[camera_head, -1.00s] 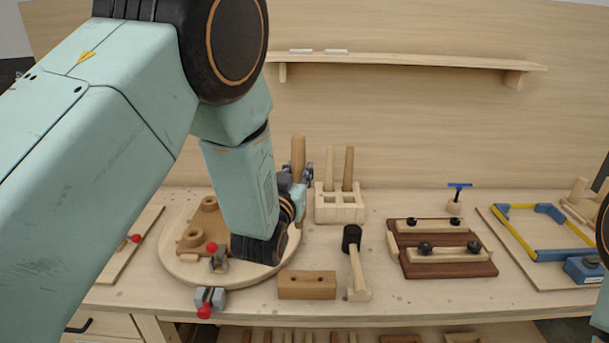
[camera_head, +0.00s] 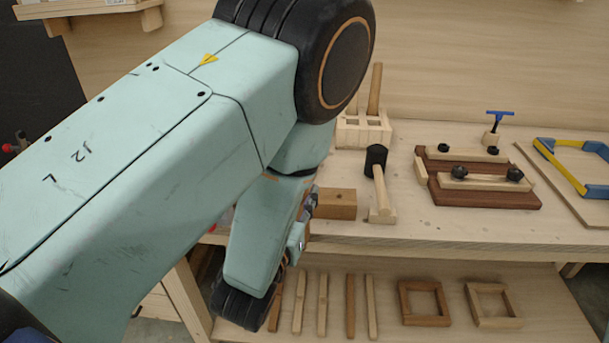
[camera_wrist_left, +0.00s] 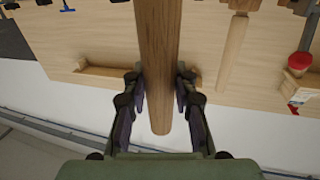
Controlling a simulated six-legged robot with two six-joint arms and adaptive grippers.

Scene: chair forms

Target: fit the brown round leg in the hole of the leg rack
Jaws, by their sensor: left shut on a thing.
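The brown round leg (camera_wrist_left: 157,40) stands out between the two fingers of my left gripper (camera_wrist_left: 160,92) in the left wrist view; the fingers are shut on it. Its rounded end shows below the fingers. In the head view my left gripper (camera_head: 303,217) is partly hidden by my forearm, near the bench's front edge, and I cannot make out the leg there. The pale leg rack (camera_head: 365,132) stands at the back of the bench, partly behind my arm. A round leg (camera_head: 375,88) stands upright in it. My right gripper is not in view.
A black-headed mallet (camera_head: 378,180) and a dark board with clamped strips (camera_head: 478,180) lie to the right. Several strips and two frames (camera_head: 424,302) rest on the lower shelf. The bench front is clear right of the mallet.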

